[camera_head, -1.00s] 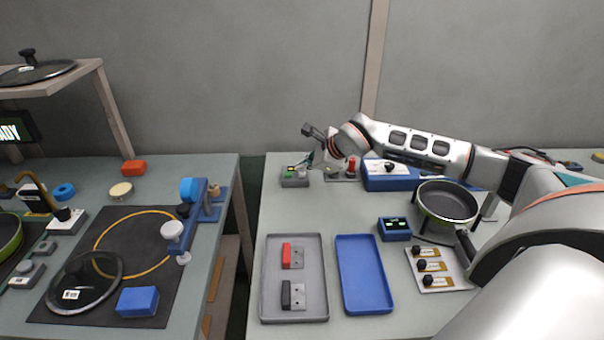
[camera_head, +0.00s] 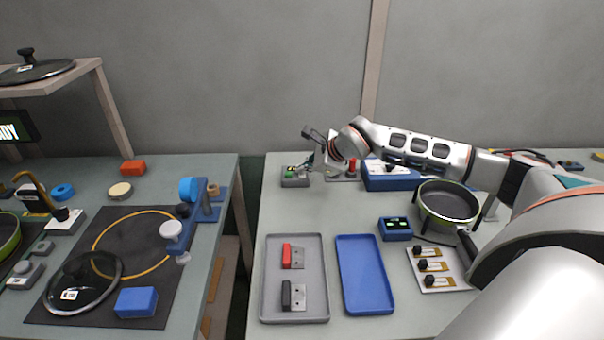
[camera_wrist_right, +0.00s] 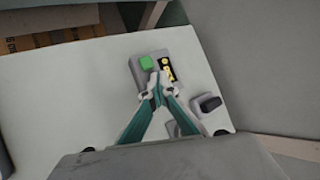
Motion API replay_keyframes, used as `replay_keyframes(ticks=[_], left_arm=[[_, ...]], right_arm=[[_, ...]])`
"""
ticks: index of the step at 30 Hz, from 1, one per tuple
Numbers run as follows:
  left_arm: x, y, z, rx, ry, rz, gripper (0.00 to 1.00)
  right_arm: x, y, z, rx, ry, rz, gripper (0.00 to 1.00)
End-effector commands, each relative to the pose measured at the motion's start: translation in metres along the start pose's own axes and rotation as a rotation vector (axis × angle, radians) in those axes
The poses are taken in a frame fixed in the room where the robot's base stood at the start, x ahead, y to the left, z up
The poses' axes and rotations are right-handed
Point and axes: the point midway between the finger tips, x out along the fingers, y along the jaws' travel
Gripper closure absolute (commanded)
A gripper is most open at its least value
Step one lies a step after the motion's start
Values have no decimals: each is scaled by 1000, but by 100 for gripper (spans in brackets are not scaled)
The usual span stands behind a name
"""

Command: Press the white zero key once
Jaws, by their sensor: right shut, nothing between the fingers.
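The grey key box (camera_head: 294,183) stands at the back left of the right-hand table in the head view. It carries a green key (camera_head: 290,173) and a small lit display. In the right wrist view the same box (camera_wrist_right: 138,76) shows its green key (camera_wrist_right: 147,62) and a yellow-and-black display (camera_wrist_right: 167,69). My right gripper (camera_wrist_right: 157,82) is shut and empty, its tips over the box beside the green key. The white zero key is not clearly seen; the fingertips cover that spot. Contact cannot be told. My left gripper is not in view.
A blue box (camera_head: 390,183) and a red-topped post stand right of the key box. A pan (camera_head: 447,204), a grey tray (camera_head: 270,300) and a blue tray (camera_head: 364,274) lie nearer. Open tabletop lies in front of the key box.

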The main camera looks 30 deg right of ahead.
Motion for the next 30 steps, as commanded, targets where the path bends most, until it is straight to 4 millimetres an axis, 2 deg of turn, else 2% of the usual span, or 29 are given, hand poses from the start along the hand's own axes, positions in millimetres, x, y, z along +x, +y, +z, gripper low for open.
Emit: replay_keyframes(ticks=[8,18,30], left_arm=[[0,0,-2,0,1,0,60],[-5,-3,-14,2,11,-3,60],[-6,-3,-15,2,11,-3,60]], right_arm=[[-1,0,0,0,2,2,100],[-12,-9,9,1,0,0,100],[-13,-9,9,0,0,1,100]])
